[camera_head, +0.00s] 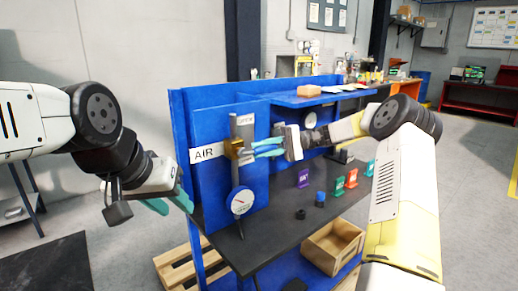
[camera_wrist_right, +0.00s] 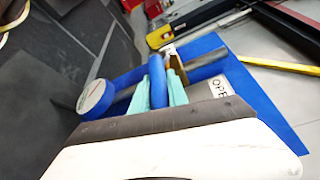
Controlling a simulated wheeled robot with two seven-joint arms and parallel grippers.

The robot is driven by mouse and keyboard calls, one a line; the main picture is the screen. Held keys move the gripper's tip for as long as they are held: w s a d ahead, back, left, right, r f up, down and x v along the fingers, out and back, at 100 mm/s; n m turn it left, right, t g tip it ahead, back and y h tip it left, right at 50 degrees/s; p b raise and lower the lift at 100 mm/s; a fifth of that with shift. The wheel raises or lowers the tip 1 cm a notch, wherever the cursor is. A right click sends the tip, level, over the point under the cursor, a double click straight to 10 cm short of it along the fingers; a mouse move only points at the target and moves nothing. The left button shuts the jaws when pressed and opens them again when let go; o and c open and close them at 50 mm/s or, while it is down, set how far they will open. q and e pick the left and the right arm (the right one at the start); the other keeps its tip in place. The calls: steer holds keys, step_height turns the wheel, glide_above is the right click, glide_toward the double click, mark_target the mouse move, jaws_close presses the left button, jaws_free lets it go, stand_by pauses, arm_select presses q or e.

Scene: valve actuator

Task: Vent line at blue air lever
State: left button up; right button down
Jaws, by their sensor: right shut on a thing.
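The blue air lever (camera_wrist_right: 158,82) stands between the teal fingers of my right gripper (camera_wrist_right: 160,90) in the right wrist view. The right gripper (camera_head: 268,148) is shut on the lever beside the brass valve body (camera_head: 234,149) in the head view. The valve sits on a vertical grey pipe (camera_head: 234,175) in front of the blue panel with the AIR label (camera_head: 204,152). A round gauge (camera_head: 241,201) hangs below the valve and also shows in the right wrist view (camera_wrist_right: 95,97). My left gripper (camera_head: 171,204) is empty and open, left of the panel.
An OPEN label (camera_wrist_right: 220,87) is on the panel near the valve. A dark bench top (camera_head: 275,232) holds small coloured signs (camera_head: 339,187) and a blue knob (camera_head: 320,199). A wooden crate (camera_head: 333,246) stands at the lower right, and a pallet (camera_head: 178,268) lies below.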

steer(key=shift+f, duration=0.15)
steer(key=c, duration=1.3)
jaws_free()
steer(key=shift+d, duration=0.1)
steer(key=v, duration=0.7)
steer(key=shift+d, duration=0.3)
steer(key=shift+w, duration=0.1)
